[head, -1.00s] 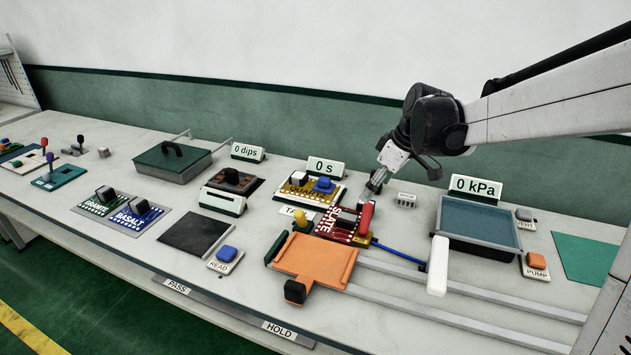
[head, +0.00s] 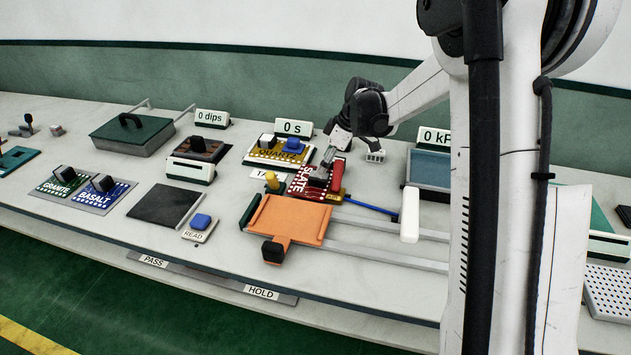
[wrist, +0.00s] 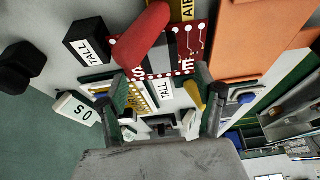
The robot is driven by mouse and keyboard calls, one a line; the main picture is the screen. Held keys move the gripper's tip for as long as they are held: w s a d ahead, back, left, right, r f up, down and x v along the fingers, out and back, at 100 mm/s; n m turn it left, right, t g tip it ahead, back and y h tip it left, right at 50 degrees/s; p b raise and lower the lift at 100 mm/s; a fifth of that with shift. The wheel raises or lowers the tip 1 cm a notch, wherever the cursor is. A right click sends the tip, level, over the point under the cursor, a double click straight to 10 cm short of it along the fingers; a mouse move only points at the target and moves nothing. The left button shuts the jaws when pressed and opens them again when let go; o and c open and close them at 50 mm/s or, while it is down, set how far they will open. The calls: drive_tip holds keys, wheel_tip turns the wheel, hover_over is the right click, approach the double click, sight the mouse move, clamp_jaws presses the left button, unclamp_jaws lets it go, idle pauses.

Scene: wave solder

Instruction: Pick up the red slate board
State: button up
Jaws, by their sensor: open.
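The red slate board (head: 303,182), marked SLATE, lies flat on the bench just behind the orange carriage (head: 290,218). A dark block stands on the board, and a red rounded part (head: 337,174) is at its right side. My gripper (head: 322,170) points down over the dark block, close to the board; contact cannot be told. In the wrist view the board (wrist: 190,48) shows beyond my two spread fingers (wrist: 154,84), with the dark block (wrist: 160,52) and the red part (wrist: 142,36) on or above it. Nothing is held between the fingers.
A yellow board with a blue block (head: 293,146) sits behind the slate board, and a yellow knob (head: 272,181) to its left. Rails and a white handle (head: 410,214) lie right. The granite (head: 60,181) and basalt (head: 101,194) boards are far left. My arm hides the right side.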

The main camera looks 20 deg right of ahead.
drive_tip(key=shift+x, duration=3.25)
drive_tip(key=shift+w+a+r, duration=0.15)
drive_tip(key=shift+a, duration=0.05)
drive_tip(key=shift+c, duration=0.2)
drive_tip(key=c, duration=1.6)
drive_tip(key=shift+r, duration=0.7)
wheel_tip(320, 180, up, 2)
drive_tip(key=shift+r, duration=0.25)
drive_tip(key=s+a+r, duration=0.2)
drive_tip(key=a, duration=0.1)
drive_tip(key=s+a+r, duration=0.2)
drive_tip(key=a, duration=0.1)
drive_tip(key=s+a+r, duration=0.2)
drive_tip(key=a+r, duration=0.1)
drive_tip(key=shift+s+a, duration=0.3)
drive_tip(key=shift+s, duration=0.05)
